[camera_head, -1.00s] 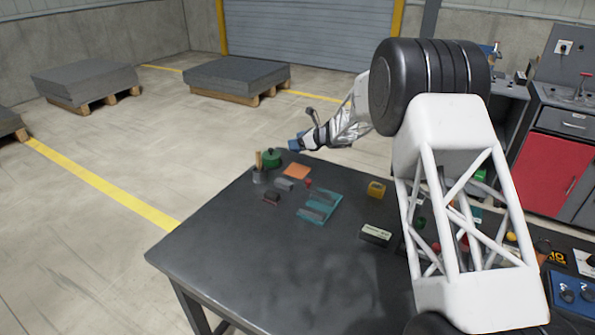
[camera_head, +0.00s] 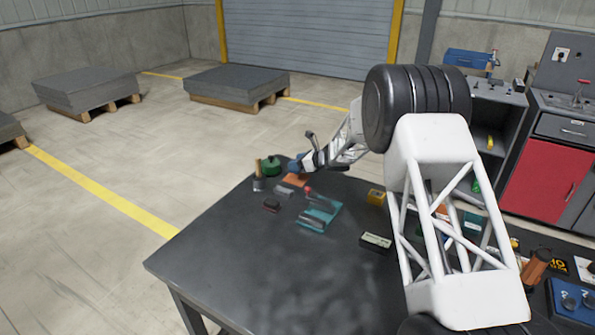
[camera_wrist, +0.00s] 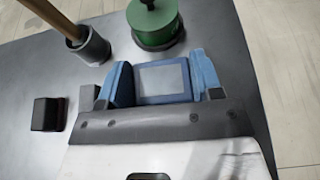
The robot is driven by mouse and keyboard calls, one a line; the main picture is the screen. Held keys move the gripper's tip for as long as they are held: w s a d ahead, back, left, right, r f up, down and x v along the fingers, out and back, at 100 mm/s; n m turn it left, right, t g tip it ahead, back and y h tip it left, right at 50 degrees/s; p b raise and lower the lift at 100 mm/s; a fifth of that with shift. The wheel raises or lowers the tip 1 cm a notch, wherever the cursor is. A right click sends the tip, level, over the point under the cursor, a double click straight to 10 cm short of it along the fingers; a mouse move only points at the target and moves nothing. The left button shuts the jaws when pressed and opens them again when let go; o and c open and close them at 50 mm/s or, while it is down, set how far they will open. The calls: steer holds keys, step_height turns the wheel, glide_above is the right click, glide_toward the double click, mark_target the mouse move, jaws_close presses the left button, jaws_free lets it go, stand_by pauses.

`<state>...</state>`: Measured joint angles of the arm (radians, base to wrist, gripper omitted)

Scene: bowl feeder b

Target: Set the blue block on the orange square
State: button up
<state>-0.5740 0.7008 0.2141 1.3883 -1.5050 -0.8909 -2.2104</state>
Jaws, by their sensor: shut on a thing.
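My gripper (camera_head: 299,165) is shut on the blue block (camera_head: 294,166) near the far left edge of the table. The orange square (camera_head: 296,180) lies flat on the table just below them in the head view, partly covered. In the wrist view my gripper (camera_wrist: 163,84) has the block (camera_wrist: 163,79) between its blue-sided fingers, and the block's facing side looks greyish blue. The orange square does not show in the wrist view. I cannot tell whether the block touches it.
A green lidded pot (camera_head: 271,166) stands close behind the block. A grey cup with a wooden handle (camera_head: 259,184) stands to its left. A grey block (camera_head: 284,192), a dark block (camera_head: 271,205) and a teal tray (camera_head: 331,221) lie nearer. The table's front left is clear.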

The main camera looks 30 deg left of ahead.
steer(key=shift+f, duration=1.8)
steer(key=shift+f, duration=0.15)
steer(key=o, duration=1.1)
steer(key=shift+c, duration=0.2)
steer(key=shift+d, duration=0.1)
steer(key=shift+v, duration=5.95)
steer(key=shift+r, duration=0.2)
